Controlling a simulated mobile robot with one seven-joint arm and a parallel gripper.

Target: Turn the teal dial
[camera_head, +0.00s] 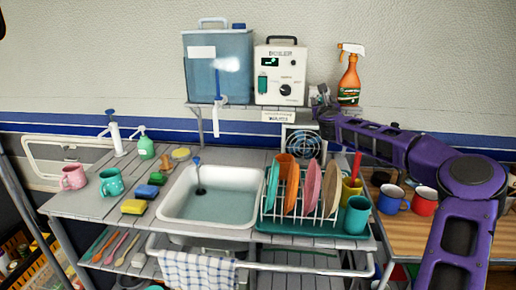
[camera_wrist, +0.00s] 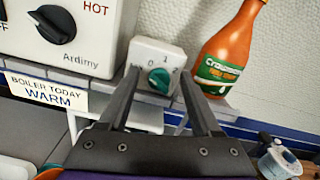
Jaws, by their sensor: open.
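The teal dial (camera_wrist: 159,80) is a round knob on the front of a small white box (camera_wrist: 157,55) with dark marks around it, in the wrist view. My gripper (camera_wrist: 158,74) is open, with one finger to the left of the dial and one to the right. I cannot tell whether either finger touches the dial. In the head view my gripper (camera_head: 321,97) is at the right end of the shelf, beside the white boiler. There my gripper hides the dial and most of its box.
The white boiler (camera_head: 281,75) with a black knob (camera_wrist: 52,25) stands left of the dial. An orange bottle (camera_head: 349,78) stands close on the right. A sign (camera_wrist: 46,92) hangs on the shelf edge. Below are the sink (camera_head: 208,195) and a dish rack (camera_head: 262,226) with plates.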

